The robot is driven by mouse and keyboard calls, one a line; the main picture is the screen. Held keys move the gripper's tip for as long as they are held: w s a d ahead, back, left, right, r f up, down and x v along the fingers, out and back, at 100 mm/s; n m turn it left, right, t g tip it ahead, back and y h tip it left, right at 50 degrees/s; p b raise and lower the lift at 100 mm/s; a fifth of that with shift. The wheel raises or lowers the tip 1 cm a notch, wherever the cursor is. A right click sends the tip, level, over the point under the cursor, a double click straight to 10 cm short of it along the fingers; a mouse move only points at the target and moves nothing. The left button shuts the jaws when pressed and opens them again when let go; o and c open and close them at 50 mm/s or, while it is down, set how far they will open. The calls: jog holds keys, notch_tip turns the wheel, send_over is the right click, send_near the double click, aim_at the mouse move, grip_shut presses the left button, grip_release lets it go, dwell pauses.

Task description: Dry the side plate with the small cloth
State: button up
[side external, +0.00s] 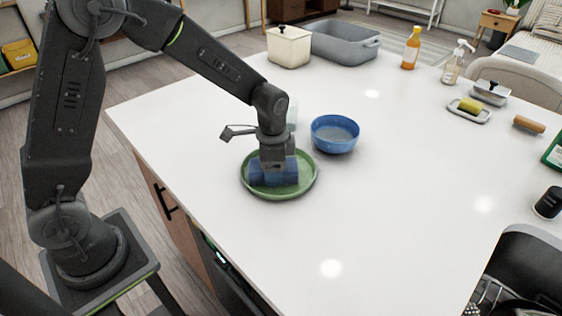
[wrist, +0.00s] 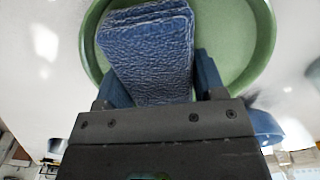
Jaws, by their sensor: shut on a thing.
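The green side plate (side external: 302,186) lies flat on the white counter, near its left edge. It also shows in the wrist view (wrist: 262,40). The small blue cloth (wrist: 150,50) is folded and textured, and it lies over the plate's middle. In the side view the cloth (side external: 272,176) is partly hidden behind my gripper. My gripper (side external: 273,168) points down over the plate and is shut on the cloth. In the wrist view my gripper (wrist: 160,95) has a finger on each side of the cloth. Whether the cloth presses on the plate is hard to tell.
A blue bowl (side external: 335,134) stands close behind the plate to the right. A cream canister (side external: 289,46) and a grey basin (side external: 345,42) stand at the back. A sponge dish (side external: 468,111) and bottles (side external: 411,48) are farther right. The counter's front middle is clear.

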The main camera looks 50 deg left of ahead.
aim_at(258, 174)
jog(key=shift+s, duration=2.25)
jog(key=shift+w, duration=5.05)
notch_tip(258, 174, up, 10)
jog(key=shift+f, duration=0.15)
jog(key=shift+a, duration=0.1)
